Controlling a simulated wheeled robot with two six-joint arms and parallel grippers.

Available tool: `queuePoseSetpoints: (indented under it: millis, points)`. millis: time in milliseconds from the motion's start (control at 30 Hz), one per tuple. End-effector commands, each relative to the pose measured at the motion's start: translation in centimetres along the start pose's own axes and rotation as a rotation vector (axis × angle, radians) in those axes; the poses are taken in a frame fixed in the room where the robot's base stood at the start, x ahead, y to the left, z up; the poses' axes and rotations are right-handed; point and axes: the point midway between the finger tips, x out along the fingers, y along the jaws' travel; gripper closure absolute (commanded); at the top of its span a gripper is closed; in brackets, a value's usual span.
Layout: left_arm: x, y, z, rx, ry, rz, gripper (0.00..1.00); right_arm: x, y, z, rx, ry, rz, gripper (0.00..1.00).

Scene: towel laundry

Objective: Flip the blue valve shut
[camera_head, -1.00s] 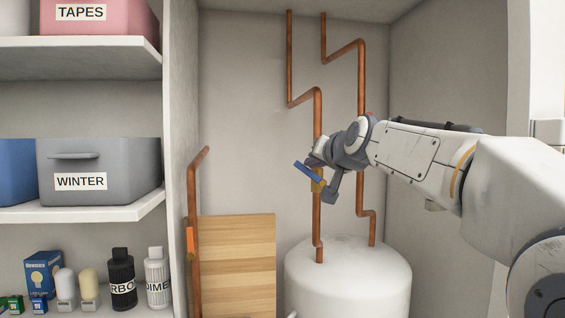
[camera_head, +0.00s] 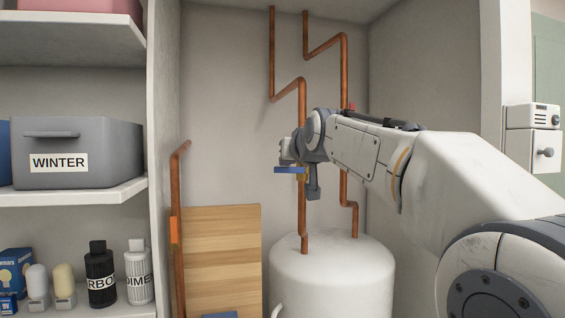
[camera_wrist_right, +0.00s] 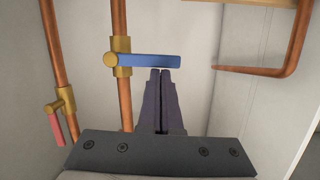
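The blue valve handle (camera_head: 289,170) lies level in the head view, pointing left from the brass body on the front copper pipe (camera_head: 302,215). In the right wrist view the blue handle (camera_wrist_right: 150,61) also lies straight across the pipe, reaching right from its brass body (camera_wrist_right: 122,58). My right gripper (camera_wrist_right: 160,73) has its two dark fingers together, tips at the handle's lower edge near its free half. I cannot tell whether they touch. In the head view the right gripper (camera_head: 287,159) is just above the handle, partly hiding the valve. My left gripper is not in view.
A second copper pipe (camera_head: 344,80) stands close by; its valve has a red handle (camera_wrist_right: 57,128). A white tank (camera_head: 330,280) is below. A pipe at left carries an orange handle (camera_head: 174,230). Shelves with a grey WINTER bin (camera_head: 85,150) stand left.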

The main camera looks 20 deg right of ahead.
Motion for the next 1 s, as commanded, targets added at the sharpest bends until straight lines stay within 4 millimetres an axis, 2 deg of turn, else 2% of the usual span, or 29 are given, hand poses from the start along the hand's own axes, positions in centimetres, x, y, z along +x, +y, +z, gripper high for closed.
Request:
queuePoseSetpoints:
  millis: [467, 833, 900, 1000]
  points:
    - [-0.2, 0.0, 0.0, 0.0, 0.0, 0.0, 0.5, 0.0, -0.1, -0.2, 0.002, -0.001, -0.001, 1.0]
    - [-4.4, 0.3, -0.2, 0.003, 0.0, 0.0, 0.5, -1.1, -0.6, -4.7, 0.0, -0.002, -0.003, 1.0]
    - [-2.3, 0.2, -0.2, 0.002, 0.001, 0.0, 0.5, -2.5, -0.5, -3.5, 0.001, 0.003, -0.004, 1.0]
    - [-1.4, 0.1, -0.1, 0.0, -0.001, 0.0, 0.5, -4.4, -0.5, -3.5, 0.001, 0.004, -0.003, 1.0]
